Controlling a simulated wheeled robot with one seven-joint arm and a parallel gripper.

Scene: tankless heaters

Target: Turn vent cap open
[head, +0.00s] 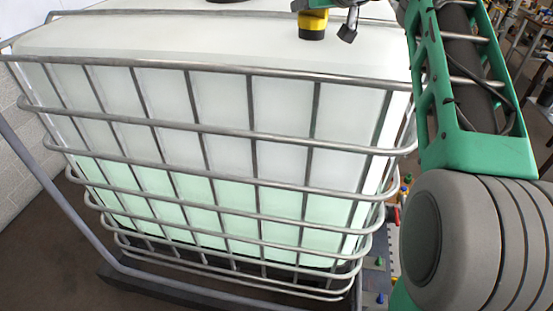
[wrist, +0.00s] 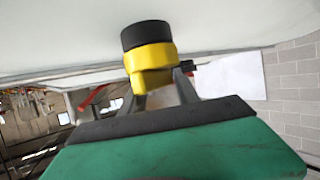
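The vent cap, a yellow knob with a black lower band (head: 313,22), stands near the front edge of the white tank top (head: 200,40). It also shows in the wrist view (wrist: 150,57), which looks upside down, with the black part toward the tank. My gripper (head: 347,28) is at the top of the head view, close by the cap on its right. In the wrist view my gripper (wrist: 160,82) has its two fingers apart, and the yellow part overlaps the space between them and hides the left fingertip. I see no clear grip on the cap.
A grey tubular cage (head: 230,130) surrounds the tank, which holds pale green liquid in its lower half. A grey diagonal rail (head: 50,195) runs at the left. A block wall (wrist: 290,90) and a cluttered workshop lie beyond. The tank top left of the cap is clear.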

